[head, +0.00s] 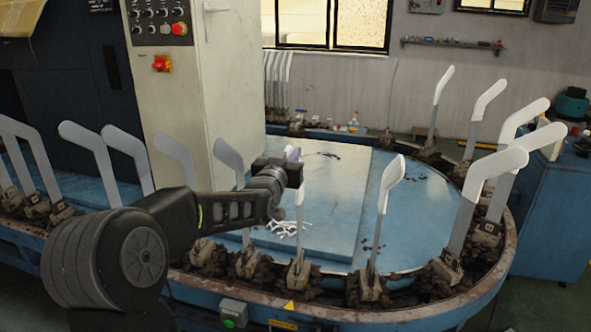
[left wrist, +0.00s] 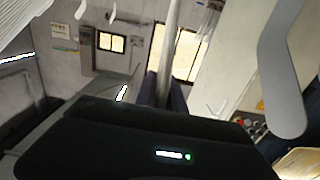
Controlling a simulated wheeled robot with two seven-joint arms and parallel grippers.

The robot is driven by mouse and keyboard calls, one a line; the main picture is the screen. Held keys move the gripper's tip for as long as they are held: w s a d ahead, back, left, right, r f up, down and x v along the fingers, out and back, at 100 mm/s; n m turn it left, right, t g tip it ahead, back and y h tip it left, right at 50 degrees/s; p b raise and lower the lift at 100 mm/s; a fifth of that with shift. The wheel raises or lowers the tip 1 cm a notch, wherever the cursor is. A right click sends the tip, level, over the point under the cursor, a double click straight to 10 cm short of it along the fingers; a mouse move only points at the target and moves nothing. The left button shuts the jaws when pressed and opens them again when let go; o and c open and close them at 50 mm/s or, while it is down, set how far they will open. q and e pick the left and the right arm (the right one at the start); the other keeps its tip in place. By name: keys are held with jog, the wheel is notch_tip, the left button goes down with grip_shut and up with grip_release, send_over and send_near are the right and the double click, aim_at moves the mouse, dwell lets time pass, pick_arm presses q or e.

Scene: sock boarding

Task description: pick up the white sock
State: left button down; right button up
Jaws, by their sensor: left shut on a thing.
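My left gripper (head: 293,172) reaches in over the blue table, at the upper part of an upright foot-shaped form. It is shut on what looks like the white sock (head: 292,153) on that form. Only a small pale, slightly purple end shows above the gripper, and the fingers and grip are mostly hidden. The form's leg (head: 299,215) shows below the gripper. In the left wrist view, the dark gripper body fills the bottom, and a pale upright bar (left wrist: 171,45) rises behind it. My right gripper is not in view.
Several upright forms stand around the oval conveyor, including white-covered ones at the right (head: 487,170) and front (head: 391,172). Another form (left wrist: 285,75) is close in the left wrist view. A tall control cabinet (head: 220,75) stands behind. The blue tabletop (head: 425,215) has free room at the right.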

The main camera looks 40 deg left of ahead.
pick_arm(q)
notch_tip(320, 180, up, 10)
jog(key=shift+r, duration=0.1)
dwell(0.4)
dwell(0.6)
notch_tip(320, 180, up, 10)
jog(key=p, duration=0.9)
jog(key=shift+r, duration=0.2)
jog(key=shift+r+p, duration=0.15)
jog(key=shift+p, duration=0.15)
